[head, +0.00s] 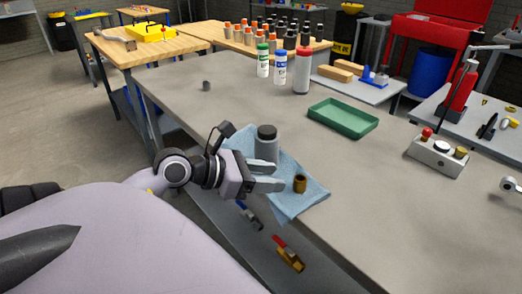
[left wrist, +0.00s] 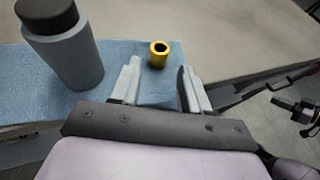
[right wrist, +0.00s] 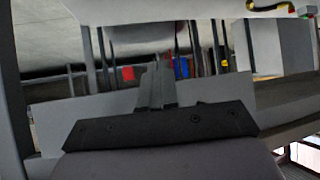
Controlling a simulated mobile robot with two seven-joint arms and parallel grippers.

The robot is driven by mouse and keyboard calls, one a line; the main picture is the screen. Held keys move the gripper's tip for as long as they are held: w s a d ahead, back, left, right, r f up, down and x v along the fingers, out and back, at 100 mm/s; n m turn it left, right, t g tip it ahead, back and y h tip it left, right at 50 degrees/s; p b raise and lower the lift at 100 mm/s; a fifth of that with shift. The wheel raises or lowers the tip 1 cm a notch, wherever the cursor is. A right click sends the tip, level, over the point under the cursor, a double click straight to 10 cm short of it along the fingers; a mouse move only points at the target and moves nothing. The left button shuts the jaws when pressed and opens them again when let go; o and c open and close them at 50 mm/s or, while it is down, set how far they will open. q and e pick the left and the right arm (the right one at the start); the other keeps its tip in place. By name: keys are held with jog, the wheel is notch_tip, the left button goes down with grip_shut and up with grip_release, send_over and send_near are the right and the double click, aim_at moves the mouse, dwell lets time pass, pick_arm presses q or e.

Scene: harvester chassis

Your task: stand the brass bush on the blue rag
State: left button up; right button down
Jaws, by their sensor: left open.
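The brass bush (head: 300,184) stands upright on the blue rag (head: 292,206), near the rag's right part. In the left wrist view the bush (left wrist: 159,54) shows its open top, and the blue rag (left wrist: 112,58) lies under it. My left gripper (head: 282,180) is open and empty. Its fingertips (left wrist: 158,70) point at the bush, which sits just beyond the gap between them, with no contact visible. My right gripper (right wrist: 157,82) shows only in the right wrist view, its fingers together with nothing seen between them.
A grey bottle with a black cap (head: 267,146) stands on the rag close beside my left gripper. A green tray (head: 343,118), spray cans (head: 280,68) and a small grey cylinder (head: 206,85) stand farther back. The bench's front edge runs below the rag.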

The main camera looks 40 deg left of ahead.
pick_arm(q)
jog(key=shift+s+a+r, duration=0.3)
jog(key=shift+s, duration=0.3)
dwell(0.4)
jog(key=shift+s, duration=0.1)
